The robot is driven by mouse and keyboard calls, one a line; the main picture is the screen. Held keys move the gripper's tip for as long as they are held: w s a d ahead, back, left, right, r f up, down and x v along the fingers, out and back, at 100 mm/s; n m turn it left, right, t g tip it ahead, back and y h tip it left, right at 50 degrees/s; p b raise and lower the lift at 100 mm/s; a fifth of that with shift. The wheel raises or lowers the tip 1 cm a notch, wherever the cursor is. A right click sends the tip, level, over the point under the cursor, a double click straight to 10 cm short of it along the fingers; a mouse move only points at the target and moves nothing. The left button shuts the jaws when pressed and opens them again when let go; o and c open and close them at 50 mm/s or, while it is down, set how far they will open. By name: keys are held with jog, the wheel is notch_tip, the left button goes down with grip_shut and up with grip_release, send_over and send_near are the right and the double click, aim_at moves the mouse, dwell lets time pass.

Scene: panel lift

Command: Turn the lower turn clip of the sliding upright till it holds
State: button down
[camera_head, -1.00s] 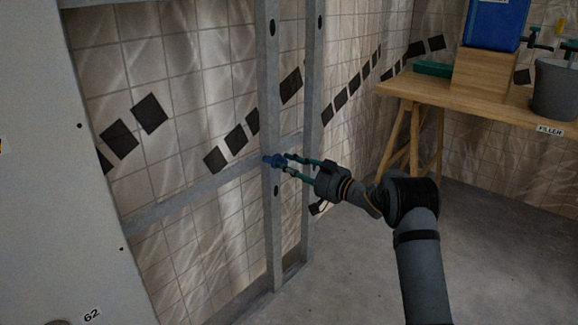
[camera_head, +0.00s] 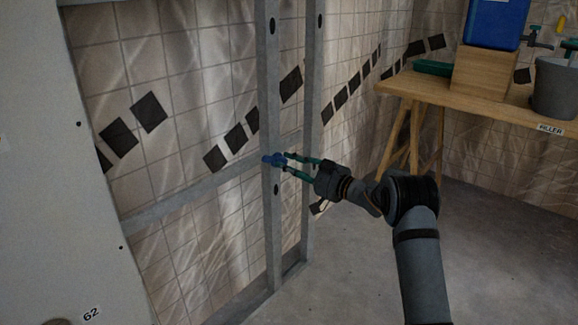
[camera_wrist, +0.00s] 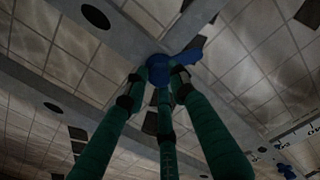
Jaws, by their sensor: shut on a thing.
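The blue lower turn clip (camera_head: 273,159) sits on the front face of the grey metal sliding upright (camera_head: 272,220), where a horizontal rail crosses behind it. My gripper (camera_head: 287,165) has green fingers and reaches the clip from the right. In the wrist view the fingertips (camera_wrist: 160,80) meet at the blue clip (camera_wrist: 178,66) and are shut on it. A blue wing of the clip sticks out to the right there. The clip's far side and its seat on the upright are hidden by the fingers, so I cannot tell whether it holds.
A second grey upright (camera_head: 313,120) stands just right of the sliding one. A pale panel (camera_head: 60,200) fills the left side. A wooden bench (camera_head: 470,100) with a blue box (camera_head: 495,22) and grey bucket (camera_head: 556,88) stands at the right. The floor between is clear.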

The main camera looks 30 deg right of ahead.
jog(key=n+b, duration=0.1)
jog(key=n, duration=0.1)
jog(key=n+b, duration=0.1)
jog(key=n, duration=0.3)
jog(key=shift+a+r+b, duration=0.15)
jog(key=shift+r+b, duration=0.1)
jog(key=shift+b, duration=0.15)
jog(key=n+b, duration=0.3)
jog(key=n, duration=0.2)
jog(key=n+b, duration=0.4)
jog(key=n, duration=0.2)
jog(key=f+n+b, duration=0.1)
jog(key=n+b, duration=0.3)
jog(key=n, duration=0.2)
jog(key=shift+s+a, duration=0.1)
jog(key=shift+a, duration=0.2)
jog(key=shift+b, duration=0.3)
jog(key=c, duration=1.6)
grip_release()
jog(key=shift+o, duration=0.6)
jog(key=shift+d, duration=0.15)
jog(key=shift+d+r, duration=0.1)
